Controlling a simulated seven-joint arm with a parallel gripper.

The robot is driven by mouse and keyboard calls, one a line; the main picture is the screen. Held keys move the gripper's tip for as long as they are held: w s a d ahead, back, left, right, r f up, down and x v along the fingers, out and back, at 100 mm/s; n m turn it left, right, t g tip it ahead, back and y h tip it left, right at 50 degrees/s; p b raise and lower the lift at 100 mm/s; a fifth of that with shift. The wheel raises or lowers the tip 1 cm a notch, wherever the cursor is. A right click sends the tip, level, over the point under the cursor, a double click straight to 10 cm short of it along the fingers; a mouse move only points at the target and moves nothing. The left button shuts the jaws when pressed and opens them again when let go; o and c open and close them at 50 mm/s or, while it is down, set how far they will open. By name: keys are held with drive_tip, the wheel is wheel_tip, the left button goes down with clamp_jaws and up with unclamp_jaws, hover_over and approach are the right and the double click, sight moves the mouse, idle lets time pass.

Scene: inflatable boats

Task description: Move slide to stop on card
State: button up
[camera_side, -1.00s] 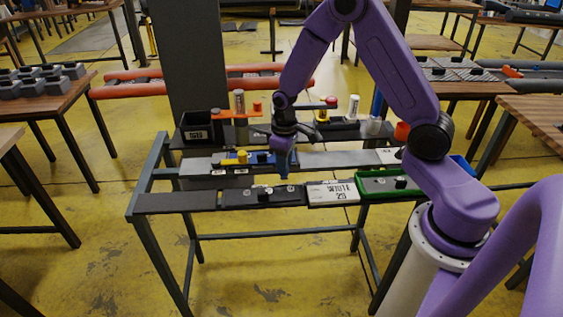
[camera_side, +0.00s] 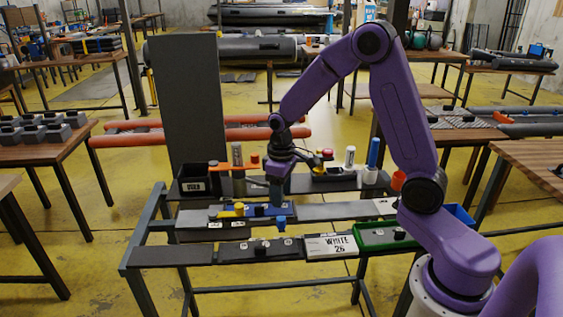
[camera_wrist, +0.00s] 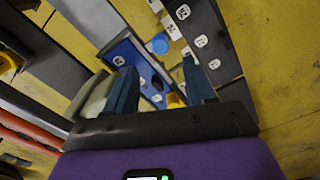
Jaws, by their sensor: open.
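The middle rail (camera_side: 335,211) carries a blue plate (camera_side: 263,210) with a yellow knob (camera_side: 239,209) at its left; a white card (camera_side: 385,206) lies toward its right end. I cannot tell which part is the slide. My gripper (camera_side: 276,200) is open and empty over the middle rail. In the wrist view, its fingers (camera_wrist: 157,92) flank the blue plate (camera_wrist: 128,58), with yellow (camera_wrist: 175,100) low between them and the blue knob (camera_wrist: 158,43) beyond.
A green tray (camera_side: 385,236) adjoins the white card on the front rail. The back rail holds a black bin (camera_side: 195,184), a white upright cylinder (camera_side: 349,157) and a blue one (camera_side: 373,152). A tall grey panel (camera_side: 187,100) stands behind at left.

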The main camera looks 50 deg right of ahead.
wheel_tip(320, 180, up, 9)
drive_tip(key=shift+r, duration=0.2)
drive_tip(key=shift+s, duration=0.1)
drive_tip(key=s+a+n, duration=0.4)
drive_tip(key=s+a, duration=0.4)
drive_tip(key=s, duration=0.3)
drive_tip(key=s+f+n, duration=0.1)
drive_tip(key=s+n, duration=0.3)
drive_tip(key=s, duration=1.3)
drive_tip(key=shift+d+n, duration=0.3)
drive_tip(key=shift+n, duration=0.1)
